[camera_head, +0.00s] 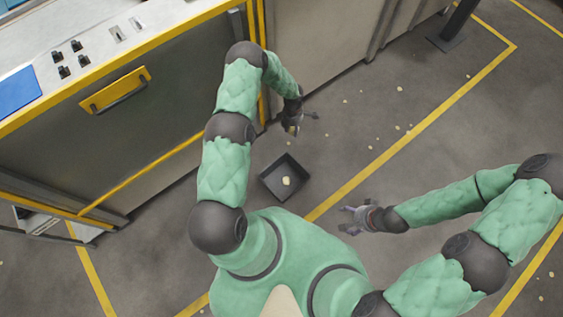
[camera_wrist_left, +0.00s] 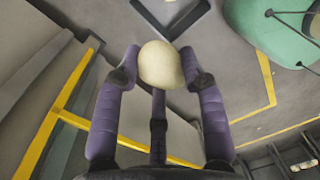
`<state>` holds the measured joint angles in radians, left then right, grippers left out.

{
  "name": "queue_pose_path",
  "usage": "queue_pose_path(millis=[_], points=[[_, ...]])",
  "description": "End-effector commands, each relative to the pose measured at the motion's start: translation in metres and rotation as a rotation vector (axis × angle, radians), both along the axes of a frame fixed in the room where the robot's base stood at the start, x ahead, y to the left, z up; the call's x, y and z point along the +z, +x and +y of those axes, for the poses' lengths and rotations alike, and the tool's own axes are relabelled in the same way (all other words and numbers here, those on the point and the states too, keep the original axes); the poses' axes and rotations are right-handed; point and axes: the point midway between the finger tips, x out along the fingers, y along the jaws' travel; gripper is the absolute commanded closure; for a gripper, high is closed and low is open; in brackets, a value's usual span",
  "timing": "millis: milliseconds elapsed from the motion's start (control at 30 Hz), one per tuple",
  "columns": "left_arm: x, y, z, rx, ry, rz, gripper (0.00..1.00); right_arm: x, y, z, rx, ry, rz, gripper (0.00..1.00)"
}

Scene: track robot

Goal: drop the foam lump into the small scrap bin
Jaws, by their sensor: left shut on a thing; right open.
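My left gripper (camera_head: 292,128) is shut on the foam lump, a rounded cream piece that shows large between the purple fingers (camera_wrist_left: 165,75) in the left wrist view, where the lump (camera_wrist_left: 160,65) fills the gap. The small scrap bin (camera_head: 268,177) is a dark, open square tray on the floor, below my left gripper in the head view and apart from it. A pale piece (camera_head: 287,181) shows inside the bin. Part of a dark rim (camera_wrist_left: 148,17) shows at the top of the wrist view. My right gripper (camera_head: 348,218) is open and empty, right of the bin.
A grey machine with yellow edging (camera_head: 120,90) stands at the left, close to my left arm. Small pale crumbs (camera_head: 399,89) lie scattered on the grey floor. A yellow floor line (camera_head: 420,130) runs past the bin's right. A dark post (camera_head: 452,30) stands at the top right.

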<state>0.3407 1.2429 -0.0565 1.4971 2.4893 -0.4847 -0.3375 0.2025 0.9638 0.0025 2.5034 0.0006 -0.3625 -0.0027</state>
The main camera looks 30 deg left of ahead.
Motion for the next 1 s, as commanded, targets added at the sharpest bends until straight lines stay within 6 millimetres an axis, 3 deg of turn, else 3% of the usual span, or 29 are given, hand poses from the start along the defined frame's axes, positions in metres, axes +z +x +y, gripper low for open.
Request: queue_pose_path(millis=[33, 100, 400, 1000], points=[[-0.021, -0.004, 0.002, 0.089, -0.001, 0.004, 0.76, -0.006, 0.000, 0.000, 0.000, 0.000, 0.000, 0.24], [-0.041, -0.006, 0.005, 0.222, -0.001, 0.004, 0.76, -0.010, 0.000, 0.000, 0.000, 0.000, 0.000, 0.24], [-0.121, -0.023, 0.012, 0.731, 0.001, 0.003, 0.76, -0.026, 0.000, 0.000, 0.000, 0.000, 0.000, 0.24], [-0.236, -0.064, 0.010, 1.490, 0.001, 0.002, 0.76, -0.049, 0.000, 0.000, 0.000, 0.000, 0.000, 0.24]])
